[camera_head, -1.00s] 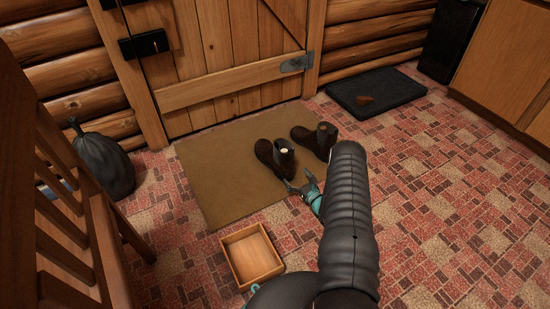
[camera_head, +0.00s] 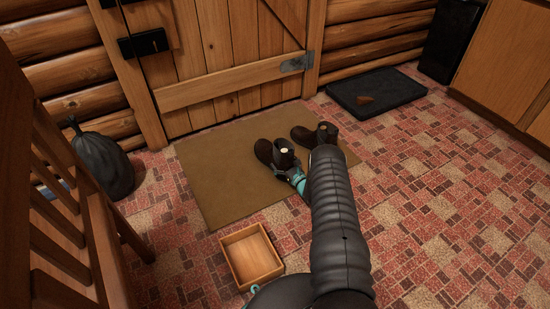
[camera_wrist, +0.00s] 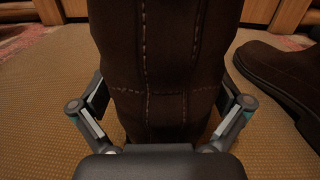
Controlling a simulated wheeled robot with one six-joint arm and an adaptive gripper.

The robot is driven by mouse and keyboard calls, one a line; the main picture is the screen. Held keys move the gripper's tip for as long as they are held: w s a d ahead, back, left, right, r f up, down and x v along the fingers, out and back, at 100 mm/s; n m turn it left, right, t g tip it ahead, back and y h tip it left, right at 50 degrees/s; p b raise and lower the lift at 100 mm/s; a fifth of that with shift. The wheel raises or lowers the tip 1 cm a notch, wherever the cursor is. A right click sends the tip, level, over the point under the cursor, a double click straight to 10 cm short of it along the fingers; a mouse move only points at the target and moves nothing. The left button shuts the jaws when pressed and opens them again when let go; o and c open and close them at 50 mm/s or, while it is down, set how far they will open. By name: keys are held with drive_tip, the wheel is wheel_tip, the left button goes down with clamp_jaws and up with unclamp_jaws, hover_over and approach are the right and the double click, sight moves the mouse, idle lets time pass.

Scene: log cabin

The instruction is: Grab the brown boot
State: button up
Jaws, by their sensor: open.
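Two dark brown boots stand upright side by side on the tan mat (camera_head: 215,190) in front of the door. The left brown boot (camera_head: 264,149) is at my gripper (camera_head: 286,175). In the wrist view, the shaft of that brown boot (camera_wrist: 160,60) fills the middle, with stitched seams down its back. My gripper (camera_wrist: 160,105) is open, with one finger on each side of the shaft. I cannot tell whether the fingers touch it. The right boot (camera_head: 303,135) stands close by, partly hidden by my arm, and its dark toe shows in the wrist view (camera_wrist: 285,80).
An open wooden box (camera_head: 252,256) lies on the tiled floor near the mat's front edge. A dark bag (camera_head: 102,163) stands at the left wall, beside a wooden railing (camera_head: 80,240). A black mat (camera_head: 375,92) lies at the back right. The floor at right is clear.

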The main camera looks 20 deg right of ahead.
drive_tip(key=c, duration=1.3)
drive_tip(key=shift+r, duration=0.1)
drive_tip(key=c, duration=0.4)
